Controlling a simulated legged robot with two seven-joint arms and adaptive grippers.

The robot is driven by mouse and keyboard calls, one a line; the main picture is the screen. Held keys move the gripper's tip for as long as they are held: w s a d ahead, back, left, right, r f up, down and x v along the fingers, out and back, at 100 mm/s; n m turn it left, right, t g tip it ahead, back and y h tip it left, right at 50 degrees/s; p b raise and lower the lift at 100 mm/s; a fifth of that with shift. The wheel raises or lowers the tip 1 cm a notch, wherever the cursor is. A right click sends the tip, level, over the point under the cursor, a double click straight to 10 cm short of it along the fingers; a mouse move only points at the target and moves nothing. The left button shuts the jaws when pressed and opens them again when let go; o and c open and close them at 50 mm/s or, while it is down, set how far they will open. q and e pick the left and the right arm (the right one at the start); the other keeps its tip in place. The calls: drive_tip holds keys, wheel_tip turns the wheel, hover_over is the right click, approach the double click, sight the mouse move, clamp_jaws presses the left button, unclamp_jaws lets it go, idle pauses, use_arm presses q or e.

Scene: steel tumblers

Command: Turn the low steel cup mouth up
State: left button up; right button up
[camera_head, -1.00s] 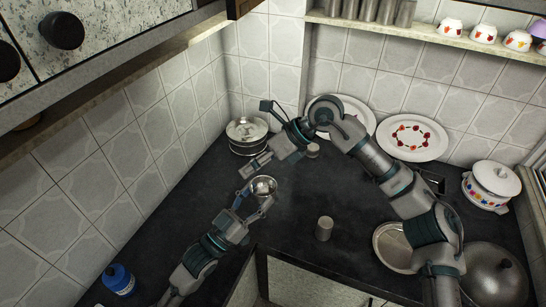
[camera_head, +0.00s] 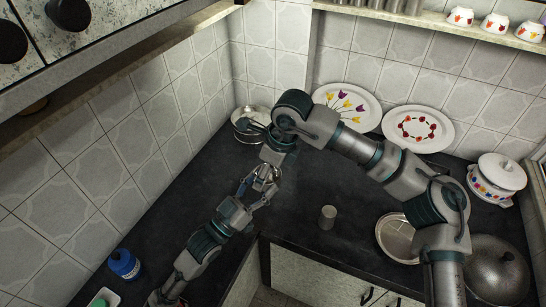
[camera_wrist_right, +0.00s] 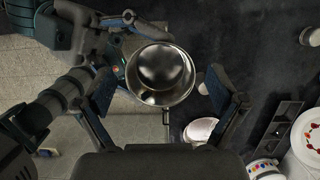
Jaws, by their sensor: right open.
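The low steel cup (camera_wrist_right: 160,74) is shiny and round, with its open mouth facing the right wrist camera. In the head view the cup (camera_head: 266,174) is partly hidden between the two grippers. My left gripper (camera_head: 254,190) is shut on the cup from the lower left and holds it near the counter's inner corner. My right gripper (camera_head: 272,163) is open just above the cup. In the right wrist view its two fingers stand apart, one on each side of the cup, and no contact is clear.
A steel tumbler (camera_head: 327,217) stands on the dark counter (camera_head: 310,240). A steel pot (camera_head: 246,124) is in the far corner. Two decorated plates (camera_head: 347,106) (camera_head: 418,129) lean on the wall. A steel plate (camera_head: 397,238), domed lid (camera_head: 495,270) and white pot (camera_head: 496,178) are right.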

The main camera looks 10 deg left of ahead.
use_arm(q)
drive_tip(key=shift+a, duration=0.1)
use_arm(e)
drive_tip(key=shift+x, duration=1.15)
drive_tip(key=c, duration=1.2)
use_arm(q)
drive_tip(key=o, duration=1.5)
use_arm(e)
drive_tip(key=shift+c, duration=0.3)
